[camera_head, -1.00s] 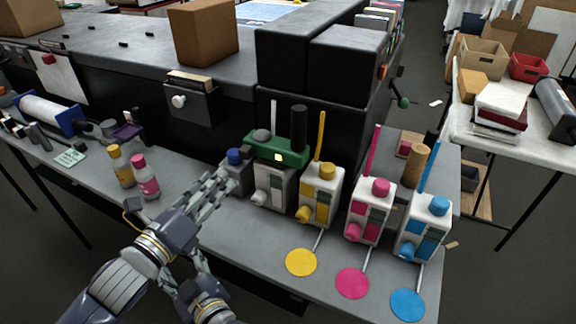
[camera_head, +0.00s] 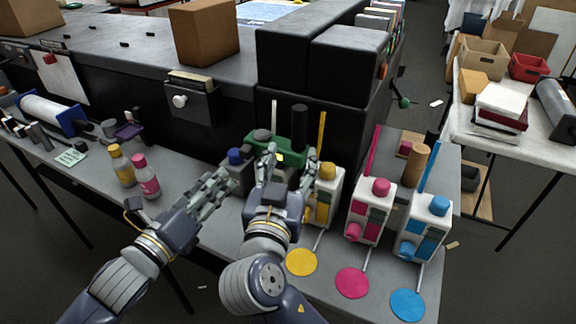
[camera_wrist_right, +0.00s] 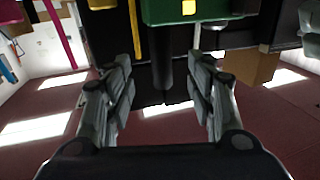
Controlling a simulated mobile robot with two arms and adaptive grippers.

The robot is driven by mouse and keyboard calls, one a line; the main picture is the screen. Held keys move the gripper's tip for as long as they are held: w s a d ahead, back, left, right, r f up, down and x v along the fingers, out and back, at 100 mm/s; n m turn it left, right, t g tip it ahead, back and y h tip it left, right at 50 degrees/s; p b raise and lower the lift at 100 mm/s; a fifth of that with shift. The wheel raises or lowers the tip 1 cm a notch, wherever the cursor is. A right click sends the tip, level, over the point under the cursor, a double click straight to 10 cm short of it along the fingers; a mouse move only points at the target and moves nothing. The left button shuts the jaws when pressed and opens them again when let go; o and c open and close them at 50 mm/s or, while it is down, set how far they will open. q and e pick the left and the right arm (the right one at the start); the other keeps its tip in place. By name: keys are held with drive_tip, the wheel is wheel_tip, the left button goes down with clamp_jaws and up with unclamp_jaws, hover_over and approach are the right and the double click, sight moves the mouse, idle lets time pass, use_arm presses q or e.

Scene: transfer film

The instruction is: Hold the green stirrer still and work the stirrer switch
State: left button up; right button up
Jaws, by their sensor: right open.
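The green stirrer (camera_head: 290,146) stands at the back of the bench, with a dark upright post and a small yellow patch. My right gripper (camera_head: 288,166) is open in front of it and hides its lower part. In the right wrist view the green body (camera_wrist_right: 180,10) is at the top and the dark post (camera_wrist_right: 162,65) shows between the spread fingers. A grey block with a dark blue knob (camera_head: 235,156) stands left of the stirrer. My left gripper (camera_head: 233,183) has its fingertips close to this block; contact and finger gap are unclear. I cannot tell which part is the switch.
Yellow, pink and blue dispensers (camera_head: 370,209) stand to the right, with coloured discs (camera_head: 352,283) in front. A yellow bottle (camera_head: 122,166) and a pink bottle (camera_head: 145,177) stand to the left. A dark cabinet (camera_head: 347,62) is behind.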

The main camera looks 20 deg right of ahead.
sight(298, 137)
drive_tip(key=x, duration=1)
drive_tip(key=shift+c, duration=0.3)
